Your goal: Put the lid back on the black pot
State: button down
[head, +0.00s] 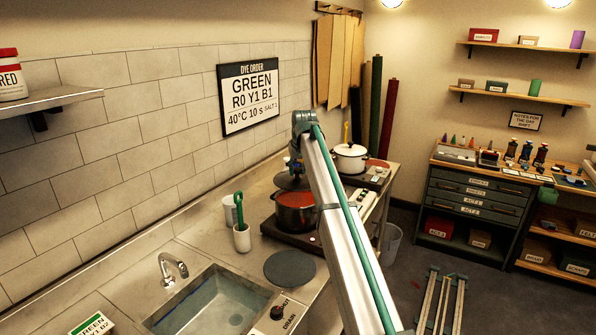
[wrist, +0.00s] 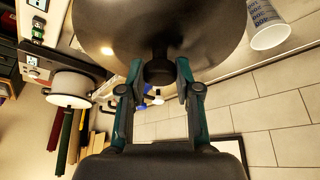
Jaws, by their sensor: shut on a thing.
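My gripper (wrist: 160,75) is shut on the knob of a dark round lid (wrist: 165,25), whose domed top fills the top of the wrist view. In the head view the lid (head: 290,182) is held in the air above and slightly behind the pot, partly hidden by my arm. The black pot (head: 294,222) stands uncovered on a dark hot plate, with reddish contents showing inside its rim. The lid looks apart from the pot. The wrist view does not show the pot; the lid blocks that part.
A white pot (head: 349,158) stands on another burner at the back right. A white cup with a green-handled tool (head: 241,237) and a pale beaker (head: 230,212) stand left of the pot. A grey disc (head: 290,268) lies in front, beside the sink (head: 208,303).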

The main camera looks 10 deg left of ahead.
aim_at(298, 179)
jog(key=shift+f+b, duration=0.75)
jog(key=shift+f, duration=2.15)
jog(key=shift+f, duration=0.15)
dwell(0.9)
jog(key=shift+c, duration=1.2)
grip_release()
jog(key=shift+r+p, duration=1.65)
jog(key=shift+r, duration=1.85)
